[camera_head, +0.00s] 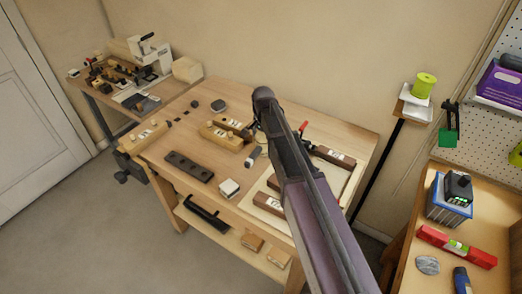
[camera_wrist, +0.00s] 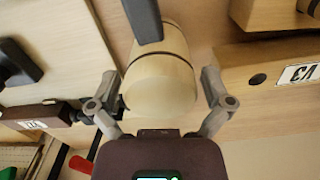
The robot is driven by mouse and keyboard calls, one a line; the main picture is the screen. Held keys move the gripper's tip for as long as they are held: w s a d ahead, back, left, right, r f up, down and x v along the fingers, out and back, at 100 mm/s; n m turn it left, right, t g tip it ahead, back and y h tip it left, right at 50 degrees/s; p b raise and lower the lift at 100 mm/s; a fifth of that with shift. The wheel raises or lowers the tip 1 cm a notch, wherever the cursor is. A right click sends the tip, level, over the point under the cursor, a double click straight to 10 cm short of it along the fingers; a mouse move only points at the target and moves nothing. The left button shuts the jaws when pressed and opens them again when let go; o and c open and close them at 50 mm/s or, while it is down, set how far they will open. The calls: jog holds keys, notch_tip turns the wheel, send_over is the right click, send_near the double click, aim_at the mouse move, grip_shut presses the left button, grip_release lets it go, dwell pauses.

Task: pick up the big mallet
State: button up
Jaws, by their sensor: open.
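A pale wooden cylinder with dark bands (camera_wrist: 162,88), apparently the head of the big mallet, fills the middle of the wrist view. My gripper (camera_wrist: 160,78) is open, with one finger on each side of the cylinder. A small gap seems to show beside the right finger; I cannot tell whether the left finger touches. A dark grey bar (camera_wrist: 142,18) crosses the cylinder's far end; I cannot tell what it belongs to. In the head view my arm hides most of the gripper, and a small pale end (camera_head: 250,162) shows just left of it.
The wooden bench (camera_head: 226,105) carries wooden planes (camera_head: 225,134) left of my arm, a dark drilled block (camera_head: 189,166) and a small white-topped block (camera_head: 229,188). A pale board with tools (camera_head: 258,203) lies under my arm. A red-handled tool (camera_head: 303,128) is close on the right.

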jog(key=shift+f+b, duration=0.4)
jog(key=shift+f, duration=0.3)
jog(key=c, duration=1.1)
jog(key=shift+r, duration=0.2)
notch_tip(320, 180, up, 10)
jog(key=p, duration=1)
jog(key=shift+f, duration=0.15)
jog(key=o, duration=0.5)
jog(key=c, duration=0.5)
